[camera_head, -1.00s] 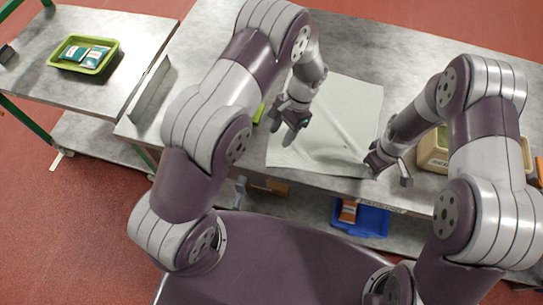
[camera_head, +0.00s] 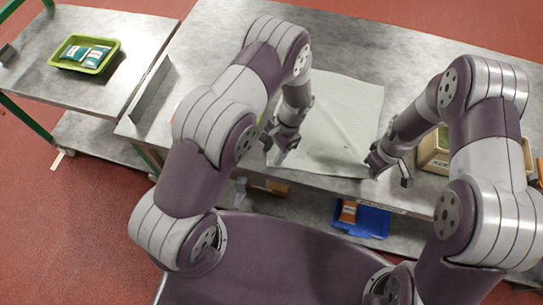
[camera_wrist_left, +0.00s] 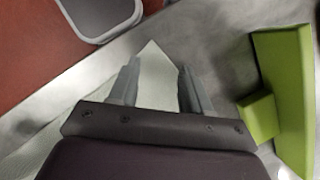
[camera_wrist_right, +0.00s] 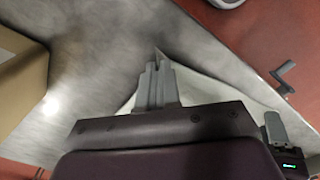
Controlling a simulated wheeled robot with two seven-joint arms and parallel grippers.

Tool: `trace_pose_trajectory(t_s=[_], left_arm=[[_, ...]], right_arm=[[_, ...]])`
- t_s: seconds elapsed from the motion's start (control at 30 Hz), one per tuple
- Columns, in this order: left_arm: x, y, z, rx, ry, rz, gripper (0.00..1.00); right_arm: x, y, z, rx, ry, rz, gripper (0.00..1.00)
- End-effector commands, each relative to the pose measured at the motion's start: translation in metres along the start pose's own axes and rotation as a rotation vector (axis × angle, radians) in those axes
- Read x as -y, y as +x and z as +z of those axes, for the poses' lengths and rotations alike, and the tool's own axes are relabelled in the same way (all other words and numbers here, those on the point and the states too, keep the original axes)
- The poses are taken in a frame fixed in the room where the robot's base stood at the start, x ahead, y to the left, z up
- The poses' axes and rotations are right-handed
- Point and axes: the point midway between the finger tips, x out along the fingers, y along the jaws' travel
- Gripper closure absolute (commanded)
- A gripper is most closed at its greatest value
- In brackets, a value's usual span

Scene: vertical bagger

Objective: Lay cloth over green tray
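The pale grey-green cloth (camera_head: 345,105) lies on the metal table, wrinkled towards its near edge. The green tray (camera_head: 117,44) stands on the left side table with teal-and-white packets in it, away from the cloth. My left gripper (camera_head: 281,152) is low at the cloth's near left corner. In the left wrist view its fingers (camera_wrist_left: 156,88) are apart, with a cloth corner (camera_wrist_left: 157,72) showing between them. My right gripper (camera_head: 389,172) is at the near right corner. Its fingers (camera_wrist_right: 157,82) are together in the right wrist view, with cloth (camera_wrist_right: 197,86) around them; the pinched part is hidden.
A bright green piece (camera_wrist_left: 285,90) stands just beside my left gripper. A beige bin (camera_head: 433,152) is close to the right of my right gripper. A blue bin (camera_head: 372,222) sits on the lower shelf. An upright metal plate (camera_head: 151,88) edges the table's left end.

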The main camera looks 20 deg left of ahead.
Motion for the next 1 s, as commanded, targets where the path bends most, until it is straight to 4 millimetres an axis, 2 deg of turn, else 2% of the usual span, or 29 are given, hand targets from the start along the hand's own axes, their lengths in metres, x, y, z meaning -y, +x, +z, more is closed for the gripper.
trace_pose_trajectory(t_s=[0.03, 0.3, 0.57, 0.8, 1.0], left_arm=[[0.000, 0.001, 0.000, 0.001, 0.000, 0.000, 0.59], [0.000, 0.001, 0.001, 0.002, 0.000, 0.001, 1.00], [0.000, 0.000, 0.001, 0.002, 0.000, 0.001, 1.00], [0.000, -0.035, 0.013, 0.001, 0.000, -0.001, 1.00], [0.000, -0.046, 0.018, 0.004, 0.001, 0.001, 1.00]], right_arm=[[0.000, 0.000, 0.000, 0.000, 0.000, 0.000, 1.00], [0.000, 0.000, 0.000, 0.000, 0.000, 0.000, 1.00], [0.000, 0.000, 0.000, 0.000, 0.000, 0.000, 1.00], [0.000, 0.000, 0.000, 0.000, 0.000, 0.000, 1.00], [0.000, 0.000, 0.000, 0.000, 0.000, 0.000, 1.00]])
